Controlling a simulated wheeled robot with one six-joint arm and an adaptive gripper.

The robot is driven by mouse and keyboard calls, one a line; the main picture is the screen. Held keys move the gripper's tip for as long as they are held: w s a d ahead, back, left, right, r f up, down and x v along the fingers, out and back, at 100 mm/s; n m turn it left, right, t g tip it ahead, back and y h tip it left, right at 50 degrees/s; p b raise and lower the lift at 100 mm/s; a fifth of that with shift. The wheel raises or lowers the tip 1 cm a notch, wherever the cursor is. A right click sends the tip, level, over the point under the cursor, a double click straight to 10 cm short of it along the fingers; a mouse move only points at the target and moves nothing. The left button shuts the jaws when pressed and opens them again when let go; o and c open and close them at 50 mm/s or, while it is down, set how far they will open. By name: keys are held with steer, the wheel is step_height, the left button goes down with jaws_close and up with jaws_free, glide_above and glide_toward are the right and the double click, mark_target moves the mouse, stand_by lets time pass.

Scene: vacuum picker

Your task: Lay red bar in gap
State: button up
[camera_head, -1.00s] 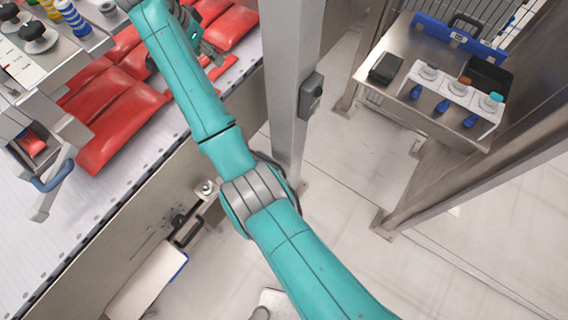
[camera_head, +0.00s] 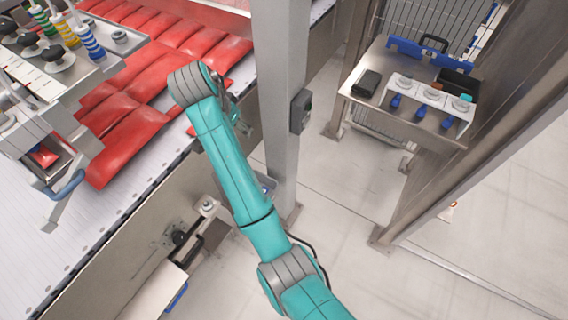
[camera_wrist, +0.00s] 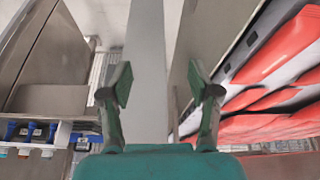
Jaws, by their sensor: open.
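Red bars (camera_head: 141,77) lie in close rows on the white belt in the head view. They also show at the right of the wrist view (camera_wrist: 277,56). A small red piece (camera_head: 191,130) lies near the belt's edge, partly hidden by my arm. My gripper (camera_wrist: 160,88) is open with nothing between its fingers. In the head view it is mostly hidden behind my wrist, by the belt's edge and left of the post. I cannot tell which bar or space is the task's gap.
A grey post (camera_head: 284,110) with a dark switch box (camera_head: 300,111) stands close right of my gripper. A steel table (camera_head: 372,97) with blue-handled tools is farther right. A machine with striped knobs (camera_head: 90,42) overhangs the belt at left. Bare belt (camera_head: 40,250) lies lower left.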

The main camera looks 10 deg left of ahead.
steer(key=s+d+f+n, duration=0.1)
steer(key=s+d+f, duration=0.1)
steer(key=d+f, duration=0.7)
steer(key=d, duration=0.4)
steer(key=shift+s+d+f, duration=0.15)
steer(key=shift+s+f, duration=0.05)
steer(key=shift+f, duration=0.2)
steer(key=shift+d, duration=0.1)
